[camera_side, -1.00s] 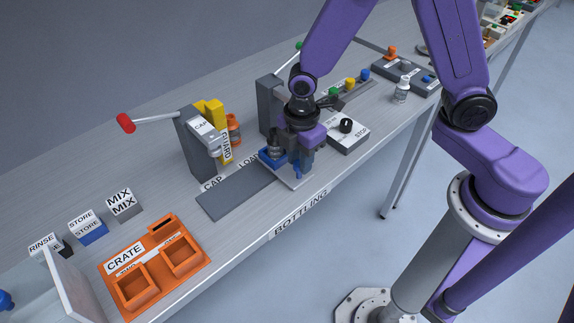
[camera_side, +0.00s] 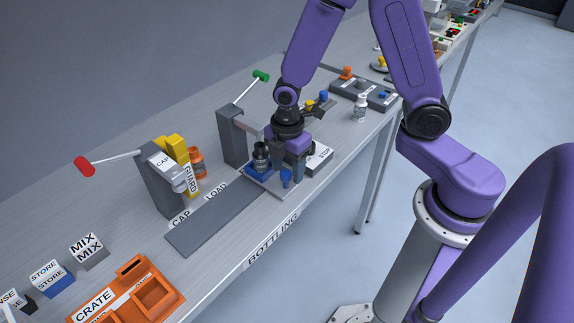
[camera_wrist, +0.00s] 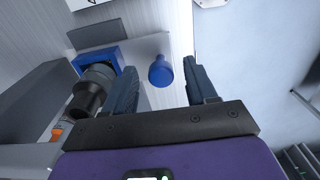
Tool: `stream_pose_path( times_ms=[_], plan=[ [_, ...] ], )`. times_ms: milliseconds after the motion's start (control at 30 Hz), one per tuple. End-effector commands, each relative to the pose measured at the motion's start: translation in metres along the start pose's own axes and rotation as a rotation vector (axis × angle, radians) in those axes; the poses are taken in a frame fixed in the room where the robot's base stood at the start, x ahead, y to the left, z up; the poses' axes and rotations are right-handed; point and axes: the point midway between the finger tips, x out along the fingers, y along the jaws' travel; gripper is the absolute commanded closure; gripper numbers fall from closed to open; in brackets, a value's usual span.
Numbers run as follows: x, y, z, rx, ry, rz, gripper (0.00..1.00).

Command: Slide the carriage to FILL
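The carriage is a light plate with a blue holder (camera_side: 257,170) and an upright blue knob (camera_side: 286,179). It sits at the right part of the dark track (camera_side: 215,217), right of the LOAD label, close to the STOP box (camera_side: 320,161). A dark bottle (camera_side: 261,155) stands in the holder. My gripper (camera_side: 289,174) is down over the carriage. In the wrist view, the knob (camera_wrist: 160,72) is between my open fingers (camera_wrist: 159,68), with gaps on both sides. The FILL label is not visible. Whether the carriage touches the STOP box cannot be told.
A grey tower (camera_side: 232,136) with a green-tipped lever (camera_side: 260,76) stands behind the carriage. The capping post (camera_side: 160,182) with a red-tipped lever (camera_side: 85,166) is left. An orange crate (camera_side: 125,295) is front left. The track left of the carriage is clear.

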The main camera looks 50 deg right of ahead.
Motion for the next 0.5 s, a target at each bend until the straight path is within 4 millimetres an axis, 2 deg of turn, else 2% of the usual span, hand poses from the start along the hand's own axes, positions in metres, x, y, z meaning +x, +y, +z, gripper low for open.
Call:
stream_pose_path(
  times_ms=[267, 500],
  plan=[
    [-0.015, 0.001, -0.002, -0.001, 0.003, 0.005, 0.43],
    [-0.051, 0.001, -0.002, -0.001, 0.004, 0.006, 0.43]
  ],
)
